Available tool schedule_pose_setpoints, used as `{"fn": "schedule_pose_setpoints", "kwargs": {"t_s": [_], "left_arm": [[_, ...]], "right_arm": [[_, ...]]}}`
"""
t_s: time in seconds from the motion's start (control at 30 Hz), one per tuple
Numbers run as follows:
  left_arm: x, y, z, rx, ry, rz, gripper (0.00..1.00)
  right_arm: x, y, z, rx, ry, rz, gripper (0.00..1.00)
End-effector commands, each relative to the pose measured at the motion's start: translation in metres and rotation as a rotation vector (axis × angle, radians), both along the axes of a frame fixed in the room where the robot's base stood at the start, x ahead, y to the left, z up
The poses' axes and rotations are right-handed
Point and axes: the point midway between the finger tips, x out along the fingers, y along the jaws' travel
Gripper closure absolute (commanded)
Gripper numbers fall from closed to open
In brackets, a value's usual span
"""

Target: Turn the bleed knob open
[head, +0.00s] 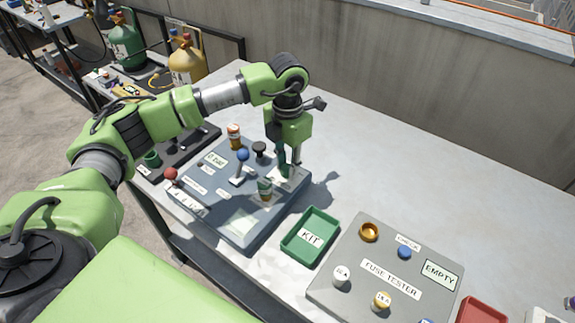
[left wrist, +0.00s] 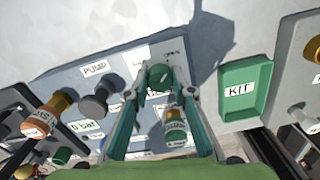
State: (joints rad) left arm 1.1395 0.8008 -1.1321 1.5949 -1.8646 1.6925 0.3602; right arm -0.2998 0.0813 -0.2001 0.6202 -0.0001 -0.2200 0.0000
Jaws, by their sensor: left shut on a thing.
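The green bleed knob (left wrist: 160,77) is on the blue-grey panel (head: 208,213), beside a white label reading OPEN, in the left wrist view. My left gripper (head: 289,171) points down at the panel's right rear corner. Its two fingers (left wrist: 162,88) are shut on the knob, one on each side. A pale mark shows on the knob's top. In the head view the fingers hide the knob. My right gripper is in neither view.
A green KIT tray (head: 290,245) and fuse tester (head: 350,250) stand to the right. The rear tabletop is clear.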

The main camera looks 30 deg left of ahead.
Motion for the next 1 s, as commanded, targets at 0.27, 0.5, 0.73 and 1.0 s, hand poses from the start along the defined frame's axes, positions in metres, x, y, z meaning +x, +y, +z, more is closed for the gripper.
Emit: {"fn": "schedule_pose_setpoints", "kwargs": {"t_s": [0.27, 0.5, 0.73, 1.0], "left_arm": [[0.001, 0.0, 0.002, 0.0, -0.005, 0.0, 0.67], [0.001, 0.0, 0.001, 0.0, -0.002, 0.0, 0.6], [0.001, 0.0, 0.008, 0.0, -0.003, 0.0, 0.6], [0.002, 0.0, 0.059, -0.001, -0.007, 0.0, 0.6]], "right_arm": [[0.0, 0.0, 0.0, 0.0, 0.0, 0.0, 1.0], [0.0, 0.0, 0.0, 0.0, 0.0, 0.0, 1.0], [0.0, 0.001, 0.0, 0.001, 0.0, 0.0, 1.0], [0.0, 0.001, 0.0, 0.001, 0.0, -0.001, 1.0]]}}
